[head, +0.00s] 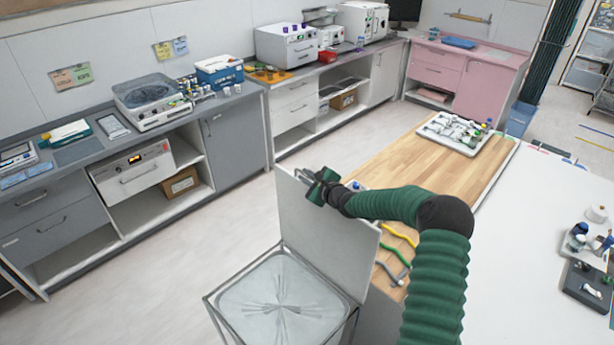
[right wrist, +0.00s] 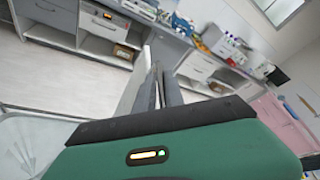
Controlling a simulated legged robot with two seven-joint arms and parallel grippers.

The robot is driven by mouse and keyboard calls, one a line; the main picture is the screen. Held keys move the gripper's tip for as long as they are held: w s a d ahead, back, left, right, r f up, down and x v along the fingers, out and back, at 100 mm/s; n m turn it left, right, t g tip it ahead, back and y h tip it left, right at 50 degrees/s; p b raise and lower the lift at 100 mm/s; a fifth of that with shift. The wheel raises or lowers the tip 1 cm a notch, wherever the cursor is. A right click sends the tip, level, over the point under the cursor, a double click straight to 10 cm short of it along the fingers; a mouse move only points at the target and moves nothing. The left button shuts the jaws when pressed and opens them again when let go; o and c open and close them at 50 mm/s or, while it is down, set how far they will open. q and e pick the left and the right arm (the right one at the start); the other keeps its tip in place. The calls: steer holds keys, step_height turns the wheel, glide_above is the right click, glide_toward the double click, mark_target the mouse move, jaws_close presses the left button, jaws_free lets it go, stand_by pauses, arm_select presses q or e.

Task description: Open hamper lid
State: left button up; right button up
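The hamper (head: 281,297) stands at the lower middle of the head view, a thin metal frame with a pale liner showing through its open top. Its white lid (head: 318,236) stands raised, nearly upright, along the side near the wooden table. My right gripper (head: 306,178) is at the lid's upper edge. In the right wrist view its two grey fingers (right wrist: 160,82) are together, with only a sliver between them. The lid (right wrist: 134,82) shows there as a pale panel just left of the fingers, and the liner (right wrist: 22,145) is at lower left. My left gripper is out of view.
A wooden-topped table (head: 402,165) is right of the lid, with a white tray (head: 455,131) of instruments and several coloured strips on it. Grey counters (head: 235,140) line the back wall. The floor (head: 150,290) left of the hamper is clear.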

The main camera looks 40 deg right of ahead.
steer(key=o, duration=0.4)
steer(key=shift+s+a+f, duration=0.1)
steer(key=shift+s, duration=0.25)
steer(key=v, duration=0.5)
steer(key=b+v, duration=0.1)
steer(key=v, duration=0.4)
steer(key=b+v, duration=0.1)
steer(key=v, duration=0.5)
steer(key=shift+r, duration=0.3)
